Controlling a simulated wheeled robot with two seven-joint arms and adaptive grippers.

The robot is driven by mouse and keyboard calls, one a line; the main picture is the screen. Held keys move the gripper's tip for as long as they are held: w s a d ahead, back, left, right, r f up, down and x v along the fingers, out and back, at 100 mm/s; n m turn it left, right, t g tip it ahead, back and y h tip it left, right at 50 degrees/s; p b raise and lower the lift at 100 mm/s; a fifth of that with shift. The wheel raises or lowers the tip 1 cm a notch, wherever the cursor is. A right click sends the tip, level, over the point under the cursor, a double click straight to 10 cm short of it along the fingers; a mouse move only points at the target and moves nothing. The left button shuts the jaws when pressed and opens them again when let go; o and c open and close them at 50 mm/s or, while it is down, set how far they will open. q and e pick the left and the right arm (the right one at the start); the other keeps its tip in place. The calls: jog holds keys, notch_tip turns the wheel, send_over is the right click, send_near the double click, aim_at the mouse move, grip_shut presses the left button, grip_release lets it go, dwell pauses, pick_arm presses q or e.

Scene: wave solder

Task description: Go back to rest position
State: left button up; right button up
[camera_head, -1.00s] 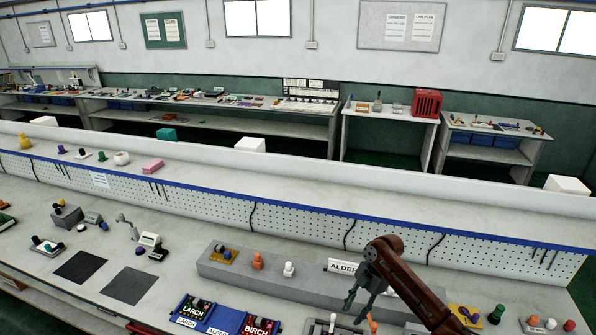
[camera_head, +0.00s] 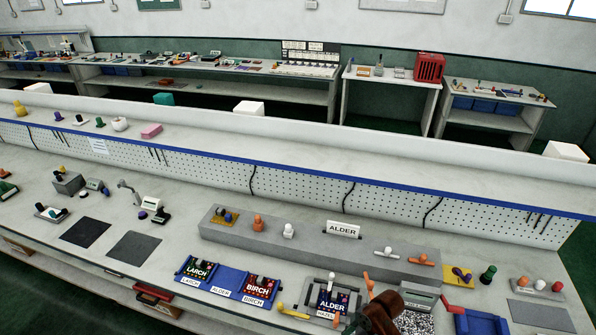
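My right arm comes in at the bottom of the head view, and its gripper (camera_head: 356,325) is at the lower edge. It is partly cut off, just right of the lower part of the board labelled ALDER (camera_head: 332,300), which sits in a grey fixture (camera_head: 309,292). The fingers are too dark and cropped to tell open from shut, and I see nothing clearly held. My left gripper is out of view. A blue tray (camera_head: 228,280) holds the boards labelled LARCH (camera_head: 198,270) and BIRCH (camera_head: 258,286) with an empty ALDER place between them.
A long grey raised block (camera_head: 310,250) runs behind, with an ALDER sign (camera_head: 342,229) and small orange and white pieces. A grey device (camera_head: 416,300) stands right of my arm, near a blue bin (camera_head: 480,322). Two dark mats (camera_head: 133,245) lie left. A pegboard (camera_head: 300,190) closes the back.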

jog(key=s+d+r+m+t+h, duration=0.2)
jog(key=s+d+m+h, duration=0.1)
jog(key=s+d+m, duration=0.75)
jog(key=s+d+r+m+t+h, duration=0.15)
jog(key=s+d+m, duration=0.5)
jog(key=s, duration=0.65)
notch_tip(320, 180, down, 33)
jog(key=n+g+b, duration=0.2)
jog(key=b, duration=0.3)
pick_arm(q)
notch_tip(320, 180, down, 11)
jog(key=b, duration=0.5)
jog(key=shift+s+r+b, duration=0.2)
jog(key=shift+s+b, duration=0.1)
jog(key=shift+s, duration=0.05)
pick_arm(e)
jog(key=s+f, duration=2)
jog(key=f, duration=0.5)
jog(key=shift+s+n+g, duration=0.4)
jog(key=shift+g, duration=0.05)
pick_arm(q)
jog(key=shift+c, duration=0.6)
pick_arm(e)
jog(key=shift+d, duration=0.1)
jog(key=shift+c, duration=0.6)
